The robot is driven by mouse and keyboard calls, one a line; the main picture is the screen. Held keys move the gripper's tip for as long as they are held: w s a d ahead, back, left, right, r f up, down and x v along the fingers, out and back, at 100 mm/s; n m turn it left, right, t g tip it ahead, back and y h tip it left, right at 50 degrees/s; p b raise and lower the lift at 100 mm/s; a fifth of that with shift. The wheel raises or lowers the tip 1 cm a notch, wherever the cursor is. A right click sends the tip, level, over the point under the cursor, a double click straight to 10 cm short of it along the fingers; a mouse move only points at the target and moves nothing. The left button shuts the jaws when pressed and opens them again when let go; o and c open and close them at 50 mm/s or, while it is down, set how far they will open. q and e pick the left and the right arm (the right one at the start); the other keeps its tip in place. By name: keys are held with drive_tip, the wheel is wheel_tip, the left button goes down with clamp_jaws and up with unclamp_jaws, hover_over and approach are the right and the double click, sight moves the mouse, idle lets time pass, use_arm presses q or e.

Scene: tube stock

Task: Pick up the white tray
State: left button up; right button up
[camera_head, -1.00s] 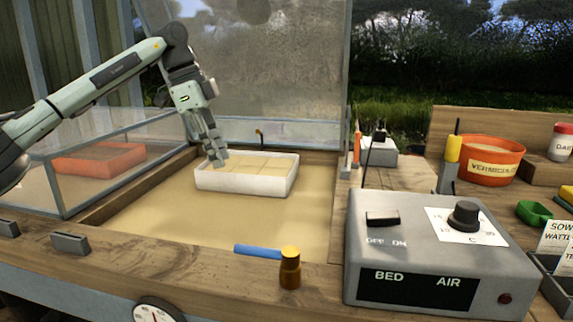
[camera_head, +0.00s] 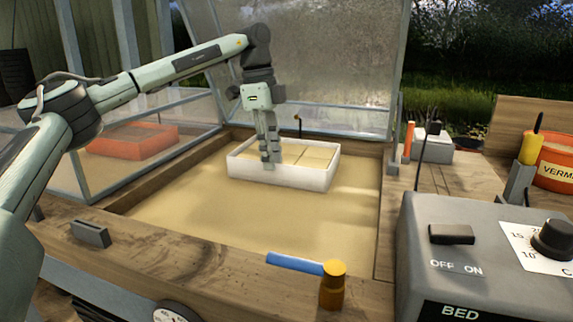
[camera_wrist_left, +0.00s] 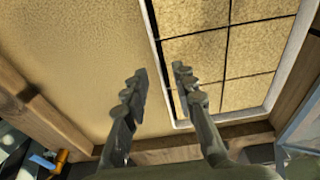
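The white tray (camera_head: 304,180) is a shallow rectangular box sitting on the sand bed (camera_head: 220,210), with sand-coloured square cells inside. My left gripper (camera_head: 269,164) points down at the tray's near long wall, around its middle. In the left wrist view, its fingers (camera_wrist_left: 160,72) are apart. One finger is over the sand outside and the other over the cells, with the tray's rim (camera_wrist_left: 152,30) running between them. I cannot tell whether either finger touches the wall. My right gripper is not in view.
A wooden frame (camera_head: 180,255) surrounds the bed, and a raised clear lid (camera_head: 340,65) stands behind. A blue-handled valve (camera_head: 294,262) and a grey control box (camera_head: 430,215) are in front and right. An orange tray (camera_head: 130,142) shows behind the left glass. Sand in front of the white tray is clear.

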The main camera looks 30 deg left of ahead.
use_arm(q)
drive_tip(key=shift+f, duration=0.5)
clamp_jaws()
drive_tip(key=shift+d+r, duration=0.1)
drive_tip(key=shift+r, duration=0.05)
